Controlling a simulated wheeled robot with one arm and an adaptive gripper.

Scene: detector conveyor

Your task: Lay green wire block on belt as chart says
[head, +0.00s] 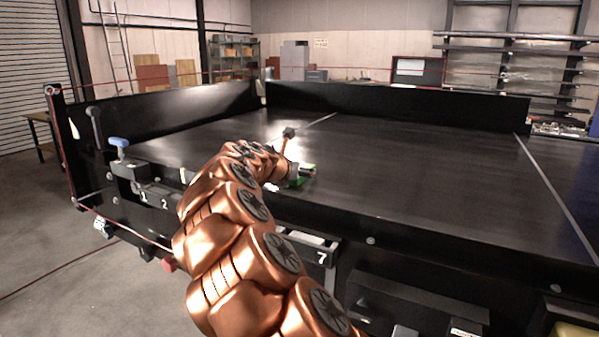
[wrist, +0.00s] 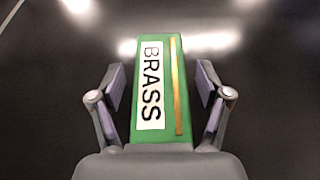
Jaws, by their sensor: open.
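The green block (wrist: 182,60) lies on the black belt (wrist: 270,120). In the wrist view its top carries a white label reading BRASS (wrist: 151,85) and a brass-coloured strip (wrist: 179,85) along its length. My gripper (wrist: 161,80) is open, with one finger on each side of the block and a gap showing on both sides. In the head view a little of the green block (head: 307,168) shows by my gripper (head: 300,178), near the belt's front edge; the rest is hidden behind my arm. No chart can be made out.
Black walls (head: 400,106) stand along the belt's back and left. Pale lines (head: 555,185) cross the belt. Numbered slots, one marked 7 (head: 322,258), sit along the front side. A blue-topped knob (head: 119,142) stands at the left corner. The belt's right part (head: 430,180) is clear.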

